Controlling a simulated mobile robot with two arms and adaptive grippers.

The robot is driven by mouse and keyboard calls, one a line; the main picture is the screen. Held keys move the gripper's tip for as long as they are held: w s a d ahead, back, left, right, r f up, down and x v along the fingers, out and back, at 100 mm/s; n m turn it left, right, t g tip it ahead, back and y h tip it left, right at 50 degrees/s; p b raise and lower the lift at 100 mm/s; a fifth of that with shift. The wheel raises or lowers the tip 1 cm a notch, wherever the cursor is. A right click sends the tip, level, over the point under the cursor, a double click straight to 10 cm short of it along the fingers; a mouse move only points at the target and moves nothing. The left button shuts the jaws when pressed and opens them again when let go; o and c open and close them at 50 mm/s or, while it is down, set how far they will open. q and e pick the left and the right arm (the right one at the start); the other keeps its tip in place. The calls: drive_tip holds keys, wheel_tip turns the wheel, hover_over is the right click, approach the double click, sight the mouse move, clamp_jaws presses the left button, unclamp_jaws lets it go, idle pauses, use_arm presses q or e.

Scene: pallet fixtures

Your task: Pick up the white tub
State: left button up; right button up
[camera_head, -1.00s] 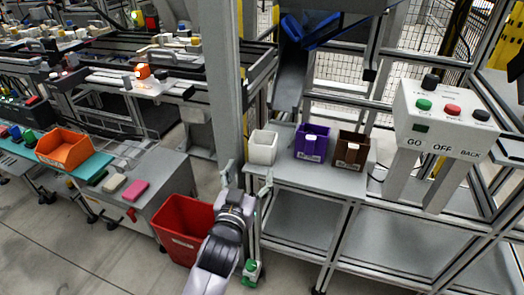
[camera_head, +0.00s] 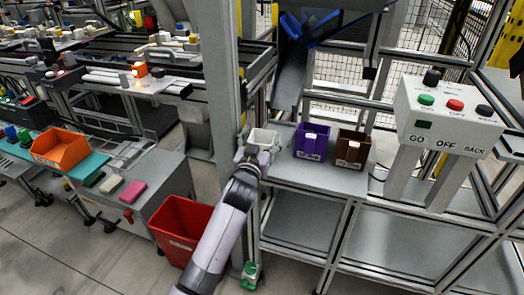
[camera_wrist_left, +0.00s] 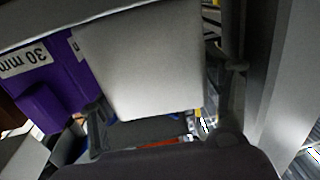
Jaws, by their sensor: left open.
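The white tub (camera_head: 263,137) stands upright at the left end of the grey table, partly hidden behind my left gripper (camera_head: 257,148). In the left wrist view the tub (camera_wrist_left: 140,60) fills the middle with its pale, plain wall close to the camera. My left gripper is open and empty, with its fingers to either side of the tub's near part. I cannot tell whether they touch it. My right gripper is not in view.
A purple bin (camera_head: 312,142) and a brown bin (camera_head: 351,149) stand right of the tub on the table (camera_head: 310,176). A grey post (camera_head: 222,80) rises close on the left. A red bin (camera_head: 182,222) is on the floor below.

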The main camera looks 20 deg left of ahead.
use_arm(q)
drive_tip(key=shift+w, duration=0.1)
drive_tip(key=c, duration=0.9)
drive_tip(key=shift+r, duration=0.2)
